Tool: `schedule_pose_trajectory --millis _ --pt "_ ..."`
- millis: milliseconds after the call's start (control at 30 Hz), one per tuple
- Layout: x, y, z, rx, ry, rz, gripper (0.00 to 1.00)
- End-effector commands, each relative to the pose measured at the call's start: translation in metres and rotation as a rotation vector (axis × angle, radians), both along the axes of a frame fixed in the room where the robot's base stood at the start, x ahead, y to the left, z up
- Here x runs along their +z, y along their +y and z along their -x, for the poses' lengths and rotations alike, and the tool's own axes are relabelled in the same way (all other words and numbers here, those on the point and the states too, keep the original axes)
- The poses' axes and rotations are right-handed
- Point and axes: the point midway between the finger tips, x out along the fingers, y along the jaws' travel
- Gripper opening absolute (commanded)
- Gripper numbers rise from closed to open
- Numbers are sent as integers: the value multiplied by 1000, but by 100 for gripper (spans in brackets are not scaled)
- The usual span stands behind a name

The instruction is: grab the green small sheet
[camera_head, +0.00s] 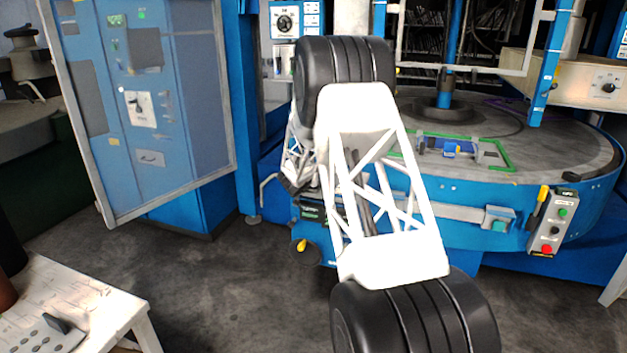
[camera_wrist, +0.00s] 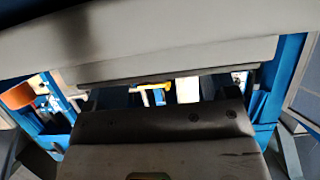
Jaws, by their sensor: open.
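A green-edged flat outline (camera_head: 505,155), which may be the small green sheet, lies on the round grey machine table right of my arm in the head view. Blue and grey fittings stand within it, and my arm hides its left part. My gripper (camera_wrist: 170,93) shows in the wrist view as two broad jaws, one above and one below, with a gap between them. It is open, and I see nothing held. In the head view it is mostly hidden behind my white arm link, left of and apart from the green outline. I cannot make out the sheet in the wrist view.
The round table (camera_head: 590,150) has a blue rim, with a button box (camera_head: 552,222) at its front right. Blue posts (camera_head: 551,62) rise above it. A blue cabinet (camera_head: 150,110) stands left, and a white table (camera_head: 85,300) is at lower left. Dark floor lies between.

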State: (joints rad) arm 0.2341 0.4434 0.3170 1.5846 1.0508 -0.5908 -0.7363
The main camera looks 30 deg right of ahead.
Motion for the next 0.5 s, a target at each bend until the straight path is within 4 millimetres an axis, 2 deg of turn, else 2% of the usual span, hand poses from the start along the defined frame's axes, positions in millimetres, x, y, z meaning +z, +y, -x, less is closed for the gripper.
schedule_pose_trajectory --millis 33,67,400,500 --pt "0 0 0 0 0 0 77" --pt "0 0 0 0 0 0 73" --pt "0 0 0 0 0 0 22" --pt "0 0 0 0 0 0 22"
